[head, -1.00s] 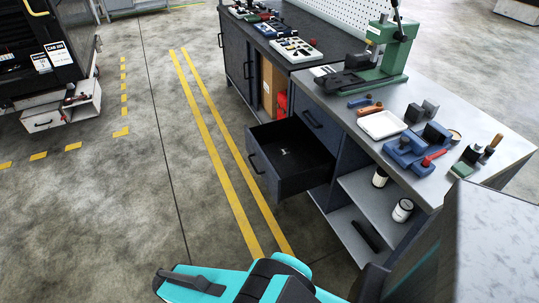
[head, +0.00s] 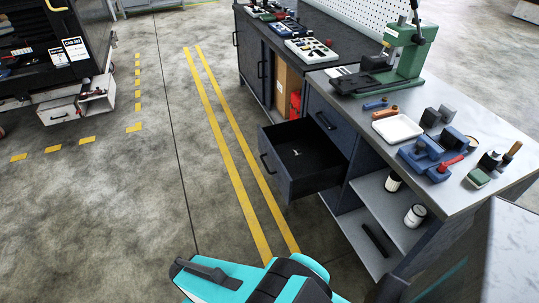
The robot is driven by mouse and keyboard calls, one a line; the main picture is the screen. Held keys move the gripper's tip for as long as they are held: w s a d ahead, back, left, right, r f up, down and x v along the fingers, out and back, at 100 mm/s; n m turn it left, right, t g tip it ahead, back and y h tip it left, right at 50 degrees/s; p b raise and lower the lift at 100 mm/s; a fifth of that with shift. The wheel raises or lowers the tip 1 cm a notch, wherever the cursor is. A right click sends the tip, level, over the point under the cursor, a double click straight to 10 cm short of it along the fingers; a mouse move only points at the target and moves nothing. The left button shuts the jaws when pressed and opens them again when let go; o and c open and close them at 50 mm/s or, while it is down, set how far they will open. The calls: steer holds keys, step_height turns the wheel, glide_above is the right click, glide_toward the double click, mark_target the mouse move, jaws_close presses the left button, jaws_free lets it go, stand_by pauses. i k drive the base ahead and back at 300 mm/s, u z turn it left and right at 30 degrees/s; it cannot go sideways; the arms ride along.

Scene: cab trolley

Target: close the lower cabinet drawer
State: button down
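A dark drawer (head: 290,190) stands pulled out of the workbench cabinet in the head view. Its black inside shows a small pale item (head: 296,153), and a bar handle (head: 265,163) is on its front. Above it, a closed drawer front (head: 330,124) has its own black handle. My gripper is not in view; teal and black parts of my own body show at the bottom edge, short of the open drawer.
The bench top (head: 465,125) holds a green press (head: 408,60), a white tray (head: 398,128) and blue vise-like blocks. Open shelves (head: 385,205) hold jars right of the drawer. A black trolley (head: 45,60) stands at left. The floor with yellow lines left of the drawer is clear.

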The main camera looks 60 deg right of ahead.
mark_target(321, 166)
steer(key=u, duration=0.05)
steer(key=i, duration=0.95)
steer(key=z, duration=0.05)
